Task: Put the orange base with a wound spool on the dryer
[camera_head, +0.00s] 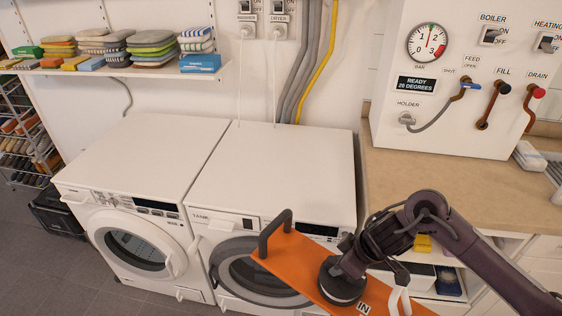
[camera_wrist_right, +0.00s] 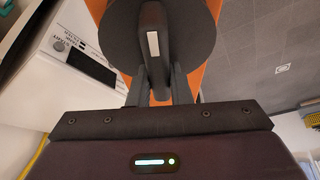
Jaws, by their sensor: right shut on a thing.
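The orange base (camera_head: 290,252) is a long flat plate with a dark upright handle at its far left end and a round black spool (camera_head: 342,288) on it. My right gripper (camera_head: 347,266) is shut on the dark hub at the spool. In the right wrist view the fingers (camera_wrist_right: 158,88) flank this hub above the black disc (camera_wrist_right: 196,28), with orange showing behind. The base is held in front of the dryer (camera_head: 275,168), the right-hand white machine, and covers part of its door. The dryer's top is bare. My left gripper is not in view.
A white washer (camera_head: 140,155) stands left of the dryer, its top also clear. A shelf (camera_head: 125,70) with folded cloths hangs above it. A wooden counter (camera_head: 430,180) with a gauge and valve panel (camera_head: 450,90) is on the right. Cables run down the wall behind.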

